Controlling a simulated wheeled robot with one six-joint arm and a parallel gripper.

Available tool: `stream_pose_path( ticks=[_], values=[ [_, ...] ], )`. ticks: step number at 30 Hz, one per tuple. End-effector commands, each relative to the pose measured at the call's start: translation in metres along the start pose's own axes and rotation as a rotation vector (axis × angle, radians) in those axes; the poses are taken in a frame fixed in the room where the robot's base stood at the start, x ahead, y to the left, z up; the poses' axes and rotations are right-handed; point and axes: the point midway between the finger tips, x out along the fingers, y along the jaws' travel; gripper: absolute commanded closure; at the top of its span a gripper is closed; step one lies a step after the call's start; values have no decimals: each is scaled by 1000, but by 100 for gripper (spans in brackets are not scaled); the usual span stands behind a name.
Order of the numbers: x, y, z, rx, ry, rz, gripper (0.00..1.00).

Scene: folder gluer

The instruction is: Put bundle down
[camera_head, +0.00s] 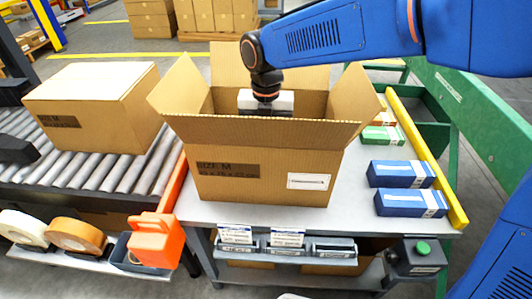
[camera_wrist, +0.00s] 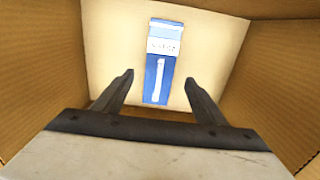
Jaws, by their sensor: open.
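In the wrist view a blue and white bundle (camera_wrist: 160,65) lies flat on the floor of an open cardboard box, its long side running away from me. My gripper (camera_wrist: 158,82) is open, with one finger on each side of the bundle's near end and a gap to both. In the head view the box (camera_head: 262,165), marked SIZE M, stands on the grey table with its flaps up. My wrist reaches down into it, and a pale block-shaped part (camera_head: 266,101) shows below it. The bundle and fingertips are hidden there by the box's front flap.
Two blue bundles (camera_head: 402,174) (camera_head: 411,203) and a green one (camera_head: 382,136) lie on the table right of the box, beside a yellow rail (camera_head: 428,160). A closed carton (camera_head: 95,105) sits on the roller conveyor at left. Label holders (camera_head: 288,244) line the table's front.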

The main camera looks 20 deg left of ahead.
Motion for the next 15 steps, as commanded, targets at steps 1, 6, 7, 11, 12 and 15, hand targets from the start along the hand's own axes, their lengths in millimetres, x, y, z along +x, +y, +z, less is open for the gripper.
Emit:
stream_pose_path(
  ticks=[1,6,7,11,12,15],
  values=[
    [-10,0,0,0,-1,1,35],
    [-35,0,0,0,-1,1,35],
    [-38,0,0,0,0,0,35],
    [-47,0,0,0,0,0,35],
    [-48,0,0,0,1,-1,35],
    [-50,0,0,0,1,-1,35]
  ],
)
